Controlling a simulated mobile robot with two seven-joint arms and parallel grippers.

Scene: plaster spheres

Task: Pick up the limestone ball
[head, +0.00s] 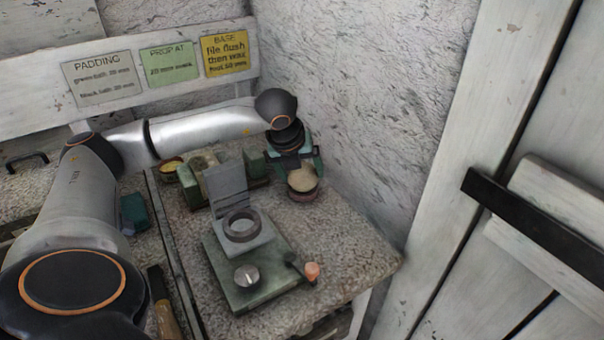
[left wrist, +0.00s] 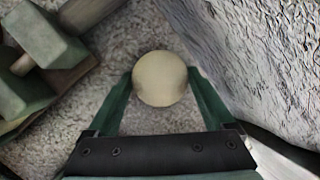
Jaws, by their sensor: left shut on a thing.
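The limestone ball, pale cream and round, sits between the fingertips of my left gripper (left wrist: 160,80) in the left wrist view, where its surface (left wrist: 160,76) shows clearly. In the head view the ball (head: 302,179) shows at the back right of the stone worktop, near the rough wall. A dark reddish-brown rim shows just below it, and its underside is hidden. The green fingers of my left gripper (head: 301,172) reach down to either side of the ball and are shut on it. My right gripper is in neither view.
A green device with a grey ring (head: 240,226), an upright plate and a knob stands in front on the worktop (head: 350,250). Green blocks (head: 256,163) stand left of the gripper. The rough wall (head: 370,110) is close on the right. The worktop's front right is clear.

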